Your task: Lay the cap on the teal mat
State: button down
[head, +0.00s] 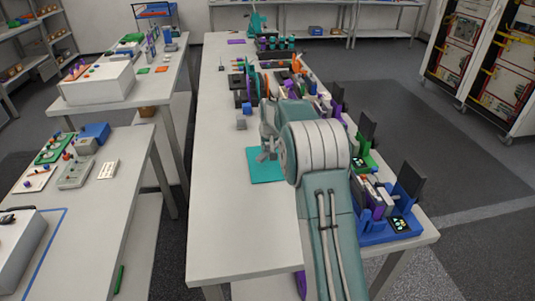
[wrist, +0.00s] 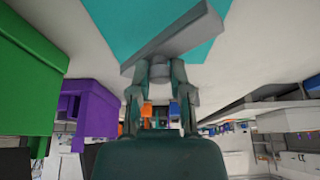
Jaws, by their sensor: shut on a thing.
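The teal mat (head: 267,174) lies flat on the long white table, and it also fills part of the top of the wrist view (wrist: 115,22). My gripper (head: 266,151) is over the mat's upper part in the head view. In the wrist view my gripper (wrist: 162,72) is shut on the round stub of the grey cap (wrist: 178,42). The cap is a flat grey plate, seen nearly edge-on and slanted in the picture, in front of the mat. I cannot tell whether it touches the mat. My arm hides part of the table in the head view.
A blue fixture (head: 390,228) and other coloured holders line the table's right side. Green (wrist: 28,85) and purple (wrist: 88,103) holders show at the wrist view's left. The table left of the mat is bare.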

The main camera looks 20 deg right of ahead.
aim_at(268, 149)
jog(key=shift+f, duration=1.65)
jog(key=shift+f, duration=0.1)
jog(key=c, duration=0.6)
grip_release()
